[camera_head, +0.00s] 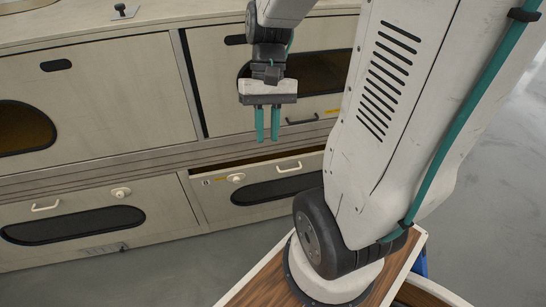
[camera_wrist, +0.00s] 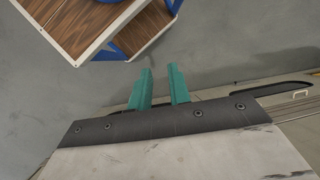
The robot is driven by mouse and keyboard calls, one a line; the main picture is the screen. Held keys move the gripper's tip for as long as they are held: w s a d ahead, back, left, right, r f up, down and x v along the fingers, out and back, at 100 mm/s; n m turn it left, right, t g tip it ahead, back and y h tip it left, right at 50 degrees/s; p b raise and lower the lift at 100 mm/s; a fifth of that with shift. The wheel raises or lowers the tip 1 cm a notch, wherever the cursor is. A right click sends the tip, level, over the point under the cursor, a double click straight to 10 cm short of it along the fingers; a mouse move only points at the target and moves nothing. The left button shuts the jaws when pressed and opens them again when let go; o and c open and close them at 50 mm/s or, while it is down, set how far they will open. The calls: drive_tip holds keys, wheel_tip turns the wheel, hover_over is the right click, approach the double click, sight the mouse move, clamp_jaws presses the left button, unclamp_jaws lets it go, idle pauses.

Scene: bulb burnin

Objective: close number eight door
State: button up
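The lower left door (camera_head: 165,205) looks flush. The upper doors (camera_head: 110,95) have dark windows, and a countertop (camera_head: 150,17) runs above. A wood-topped stand with a white rim and blue frame (camera_wrist: 75,25) shows in the wrist view. Grey floor lies in front of the cabinet.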

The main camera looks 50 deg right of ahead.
drive_tip(key=w+d+f+m+t+y, duration=0.2)
drive_tip(key=w+d+f+m+y, duration=0.3)
drive_tip(key=d+f, duration=0.5)
drive_tip(key=m+t+h, duration=0.5)
drive_tip(key=m+t, duration=0.1)
drive_tip(key=t, duration=1.2)
approach(291, 170)
drive_tip(key=d+x, duration=0.1)
drive_tip(key=x, duration=0.9)
drive_tip(key=shift+w+a+f, duration=0.15)
drive_tip(key=shift+a+f, duration=0.1)
drive_tip(key=shift+a, duration=0.2)
clamp_jaws()
